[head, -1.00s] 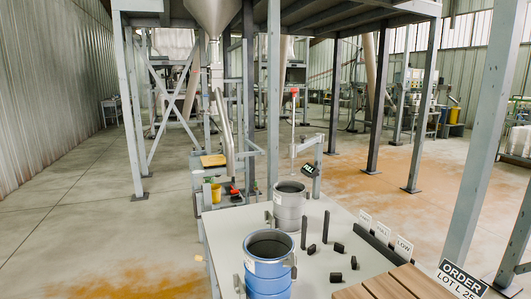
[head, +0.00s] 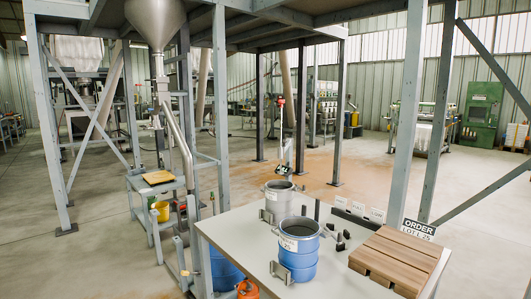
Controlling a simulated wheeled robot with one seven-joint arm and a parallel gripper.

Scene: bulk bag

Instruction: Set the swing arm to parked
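I cannot tell for certain which part is the swing arm. One candidate is the slanted grey tube (head: 180,148) below the hopper (head: 155,22), its lower end hanging near the small stand at left. Another is a thin upright rod with a red top (head: 281,102), rising behind the grey drum, with a small dark display (head: 284,169) near its foot. No parked mark is readable. My gripper is not in view.
A grey table (head: 245,234) holds a grey drum (head: 279,207), a blue drum (head: 298,266), black pegs, white signs and a slatted wooden board (head: 395,256) with an ORDER sign (head: 417,230). Frame posts surround the table; open floor lies at left.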

